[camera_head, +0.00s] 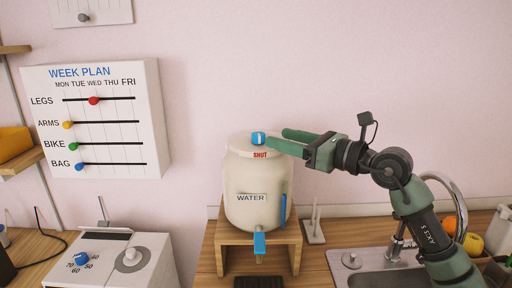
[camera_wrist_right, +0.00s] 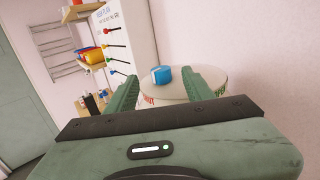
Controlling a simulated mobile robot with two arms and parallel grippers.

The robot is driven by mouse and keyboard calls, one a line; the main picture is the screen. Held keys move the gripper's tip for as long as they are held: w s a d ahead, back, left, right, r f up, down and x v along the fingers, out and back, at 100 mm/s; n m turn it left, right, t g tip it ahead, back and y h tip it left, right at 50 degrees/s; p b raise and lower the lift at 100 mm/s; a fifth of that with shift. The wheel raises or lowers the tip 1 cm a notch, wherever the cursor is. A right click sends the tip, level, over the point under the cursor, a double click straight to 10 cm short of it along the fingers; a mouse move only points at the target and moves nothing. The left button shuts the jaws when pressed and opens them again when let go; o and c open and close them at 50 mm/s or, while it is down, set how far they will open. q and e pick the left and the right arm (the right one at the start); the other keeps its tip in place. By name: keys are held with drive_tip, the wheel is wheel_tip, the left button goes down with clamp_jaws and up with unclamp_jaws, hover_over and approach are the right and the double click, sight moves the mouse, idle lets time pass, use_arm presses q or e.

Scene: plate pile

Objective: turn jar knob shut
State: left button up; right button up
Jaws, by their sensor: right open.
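The cream jar (camera_head: 258,180) labelled WATER stands on a wooden stand. On its pale lid (camera_head: 240,146) sits a blue knob (camera_head: 258,138) with a white mark. The red word SHUT (camera_head: 260,155) is on the lid's front edge. My right gripper (camera_head: 277,140) reaches in from the right at lid height, its green fingers apart. In the right wrist view the knob (camera_wrist_right: 161,75) shows between the tips of the open fingers, with a gap on each side. I cannot tell whether the tips reach around it. My left gripper is out of view.
A blue tap (camera_head: 260,243) hangs at the jar's front. A sink (camera_head: 380,279) with a faucet is at the right, and a white box with dials (camera_head: 118,262) at the left. A WEEK PLAN board (camera_head: 105,120) hangs on the wall.

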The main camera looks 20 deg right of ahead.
sight(260, 134)
drive_tip(key=shift+w+a+f, duration=0.1)
drive_tip(key=shift+w+f, duration=0.05)
drive_tip(key=shift+f, duration=0.2)
drive_tip(key=shift+w+a+r+p, duration=0.3)
drive_tip(key=shift+w+a+p, duration=0.2)
drive_tip(key=shift+w+p, duration=0.25)
drive_tip(key=p+x, duration=0.2)
drive_tip(key=x, duration=0.3)
drive_tip(key=shift+f, duration=0.1)
drive_tip(key=shift+w+a+f, duration=0.1)
drive_tip(key=shift+w+a, duration=0.15)
drive_tip(key=shift+w, duration=0.05)
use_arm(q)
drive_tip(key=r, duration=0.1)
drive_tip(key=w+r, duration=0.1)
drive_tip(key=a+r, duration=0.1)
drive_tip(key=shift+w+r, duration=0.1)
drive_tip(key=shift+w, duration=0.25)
